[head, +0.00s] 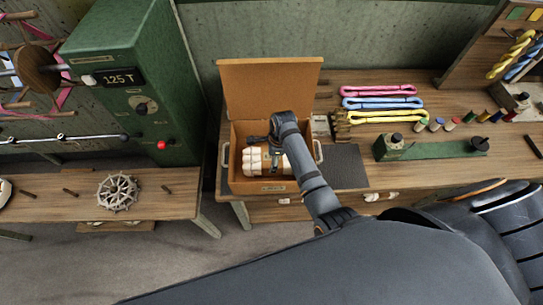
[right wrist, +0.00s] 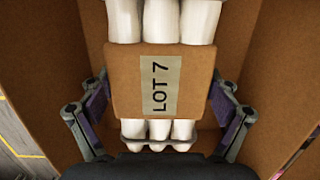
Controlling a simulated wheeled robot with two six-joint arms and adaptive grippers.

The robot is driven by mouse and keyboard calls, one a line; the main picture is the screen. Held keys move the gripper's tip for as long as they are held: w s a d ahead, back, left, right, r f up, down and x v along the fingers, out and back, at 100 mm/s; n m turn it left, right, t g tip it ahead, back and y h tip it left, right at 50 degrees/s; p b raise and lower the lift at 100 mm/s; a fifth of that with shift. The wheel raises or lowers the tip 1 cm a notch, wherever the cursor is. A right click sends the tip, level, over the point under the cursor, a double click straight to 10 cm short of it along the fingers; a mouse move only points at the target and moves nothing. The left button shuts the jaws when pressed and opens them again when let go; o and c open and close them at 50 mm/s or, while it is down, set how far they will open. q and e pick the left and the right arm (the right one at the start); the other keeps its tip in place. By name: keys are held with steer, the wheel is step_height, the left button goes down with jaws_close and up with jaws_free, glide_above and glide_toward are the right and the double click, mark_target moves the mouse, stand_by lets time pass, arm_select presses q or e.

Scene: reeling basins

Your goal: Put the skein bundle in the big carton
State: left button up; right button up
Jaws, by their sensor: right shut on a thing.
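The skein bundle (head: 284,164) is a set of white skeins with a brown band. In the right wrist view the bundle (right wrist: 180,25) shows its band with a "LOT 7" label. The big carton (head: 262,187) is an open brown box on the right-hand bench, its lid raised at the back. The bundle is inside the carton's walls; whether it touches the floor I cannot tell. My right gripper (right wrist: 160,118) reaches into the carton from above, with its fingers shut on the bundle on both sides of the band. My left gripper is not in view.
Pink, blue and yellow skeins (head: 381,103) lie on the bench right of the carton. Small spools and a green device (head: 436,146) are further right. A green machine (head: 135,85) stands left of the carton. A dark mat (head: 345,168) lies under the carton.

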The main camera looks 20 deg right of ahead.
stand_by(0.3)
steer(key=o, duration=1.5)
steer(key=shift+o, duration=0.2)
steer(key=shift+s, duration=0.1)
step_height(320, 180, up, 12)
steer(key=d, duration=0.1)
steer(key=shift+s+d, duration=0.35)
steer(key=shift+s, duration=0.1)
